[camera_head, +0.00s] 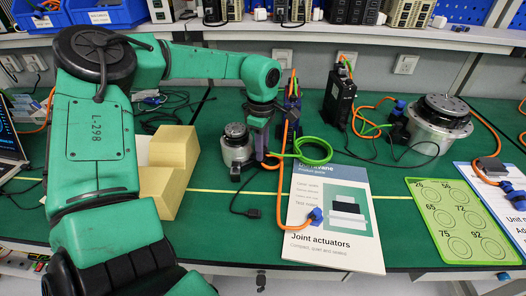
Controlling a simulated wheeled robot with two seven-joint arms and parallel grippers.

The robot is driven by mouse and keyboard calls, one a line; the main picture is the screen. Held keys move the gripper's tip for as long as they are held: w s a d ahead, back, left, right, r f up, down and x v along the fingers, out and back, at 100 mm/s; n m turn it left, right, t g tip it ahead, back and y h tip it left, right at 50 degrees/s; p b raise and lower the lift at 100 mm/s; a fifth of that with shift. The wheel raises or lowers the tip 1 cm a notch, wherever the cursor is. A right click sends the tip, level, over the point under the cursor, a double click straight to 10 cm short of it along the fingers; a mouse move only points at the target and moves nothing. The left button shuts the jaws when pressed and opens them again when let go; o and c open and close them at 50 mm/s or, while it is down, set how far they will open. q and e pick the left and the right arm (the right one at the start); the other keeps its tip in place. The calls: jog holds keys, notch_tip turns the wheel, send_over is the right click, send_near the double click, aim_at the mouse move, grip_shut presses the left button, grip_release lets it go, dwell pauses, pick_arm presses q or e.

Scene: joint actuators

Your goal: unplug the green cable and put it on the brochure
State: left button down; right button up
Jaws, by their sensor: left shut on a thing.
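My left gripper (262,154) points down just right of the small silver and black actuator (236,150). It is shut on the end of the green cable (311,160); the plug is mostly hidden by the fingers. I cannot tell whether the plug still touches the actuator. The green cable loops to the right of the gripper, above the brochure's top edge. The brochure (301,255), titled "Joint actuators", lies flat on the green mat. An orange cable with a blue plug (315,216) lies on it. My right gripper is not in view.
A larger actuator (437,125) stands at the right beside a black drive box (339,95). A green number tray (459,250) lies right of the brochure. Yellow foam blocks (173,150) stand behind my left arm. A black cable connector (253,213) lies left of the brochure.

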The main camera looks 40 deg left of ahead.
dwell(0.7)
pick_arm(q)
jog(key=shift+r+p, duration=0.3)
jog(key=shift+r, duration=0.05)
jog(key=shift+r+p, duration=1.75)
jog(key=shift+r, duration=0.95)
